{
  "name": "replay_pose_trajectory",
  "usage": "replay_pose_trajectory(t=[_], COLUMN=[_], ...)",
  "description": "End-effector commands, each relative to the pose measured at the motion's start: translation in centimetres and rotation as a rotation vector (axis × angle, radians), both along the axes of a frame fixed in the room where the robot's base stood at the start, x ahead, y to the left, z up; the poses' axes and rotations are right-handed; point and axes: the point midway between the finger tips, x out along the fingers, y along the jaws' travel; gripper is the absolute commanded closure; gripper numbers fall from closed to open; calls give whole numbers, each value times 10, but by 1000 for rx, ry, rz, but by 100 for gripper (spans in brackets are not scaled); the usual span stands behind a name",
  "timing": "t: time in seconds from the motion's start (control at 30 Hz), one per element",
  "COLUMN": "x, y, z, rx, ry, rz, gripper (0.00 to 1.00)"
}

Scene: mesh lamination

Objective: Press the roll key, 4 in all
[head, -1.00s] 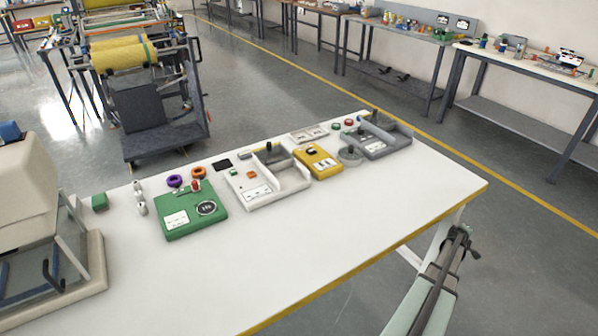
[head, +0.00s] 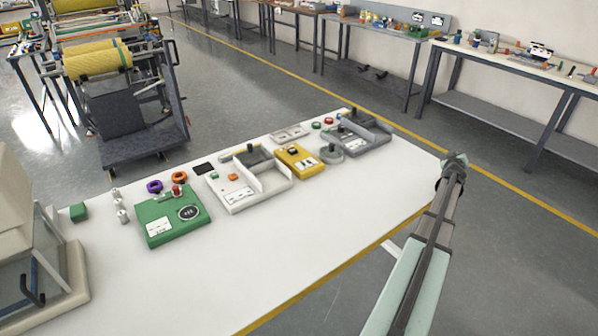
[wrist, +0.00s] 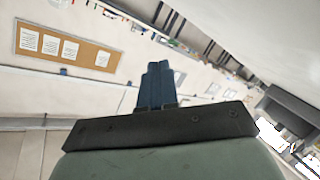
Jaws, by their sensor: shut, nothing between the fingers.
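Several control units stand in a row on the white table (head: 290,235): a green box (head: 165,227) with a round dial and a red knob, a white tray-like unit (head: 235,195) with an orange button, a yellow box (head: 292,168) with dark and white keys, and a grey unit (head: 375,140) with a roller-like bar. I cannot tell which key is the roll key; labels are too small to read. My gripper (head: 455,160) is raised by the table's right corner, apart from all units. The wrist view shows its fingers (wrist: 160,82) together and empty.
A cream machine (head: 25,230) with a clear guard stands at the left. The table's front half is bare.

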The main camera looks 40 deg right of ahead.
Motion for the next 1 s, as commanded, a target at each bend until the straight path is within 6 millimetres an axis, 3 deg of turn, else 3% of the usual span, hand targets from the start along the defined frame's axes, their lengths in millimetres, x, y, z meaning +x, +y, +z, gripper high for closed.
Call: replay_pose_trajectory(t=[0.1,0.57,1.0], x=[42,187,303], y=[21,120,250], z=[12,55,75], rx=[49,275,537], ry=[-51,-217,-273], rz=[54,259,450], gripper=[100,100,100])
